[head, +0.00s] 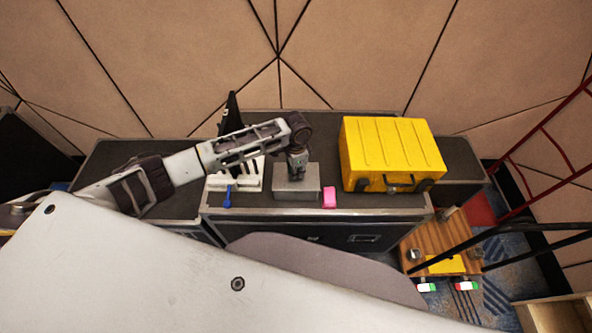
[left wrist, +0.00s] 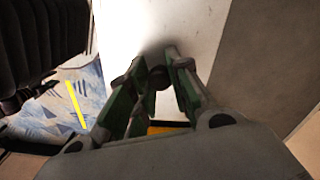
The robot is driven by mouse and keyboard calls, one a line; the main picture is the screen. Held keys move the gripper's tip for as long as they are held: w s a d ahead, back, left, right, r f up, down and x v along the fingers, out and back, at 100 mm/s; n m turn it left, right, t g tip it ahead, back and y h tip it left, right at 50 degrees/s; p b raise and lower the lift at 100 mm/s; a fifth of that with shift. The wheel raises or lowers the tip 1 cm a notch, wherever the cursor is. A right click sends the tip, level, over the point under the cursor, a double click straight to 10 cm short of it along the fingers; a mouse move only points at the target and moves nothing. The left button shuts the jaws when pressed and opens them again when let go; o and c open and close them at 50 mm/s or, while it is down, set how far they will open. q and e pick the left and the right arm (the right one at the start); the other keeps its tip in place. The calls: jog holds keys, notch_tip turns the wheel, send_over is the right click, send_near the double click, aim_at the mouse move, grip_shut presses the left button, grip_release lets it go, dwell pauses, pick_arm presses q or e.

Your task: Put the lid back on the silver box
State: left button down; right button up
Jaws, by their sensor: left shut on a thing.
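The silver box (head: 298,194) stands on the dark case top, in the middle of the head view. My left gripper (head: 297,172) comes down over it from above. In the left wrist view, the left gripper (left wrist: 156,85) has its fingers closed around a small dark knob (left wrist: 158,77) on a pale flat surface, which looks like the lid (left wrist: 160,25). In the head view the lid appears as the grey top at the box, partly hidden by the gripper. I cannot tell whether it rests fully on the box. My right gripper is not in view.
A yellow case (head: 388,155) stands right of the box. A pink block (head: 329,198) lies close to the box's right side. A white rack (head: 247,178) and a blue item (head: 227,197) are to the left. The dark case top (head: 345,203) bears them all.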

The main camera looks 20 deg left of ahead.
pick_arm(q)
jog(key=shift+p, duration=0.35)
dwell(0.3)
dwell(0.4)
jog(key=c, duration=0.8)
grip_release()
jog(key=shift+o, duration=0.2)
jog(key=shift+r, duration=0.15)
jog(key=shift+r+p, duration=1.1)
jog(key=shift+p, duration=0.3)
jog(key=shift+r, duration=2.25)
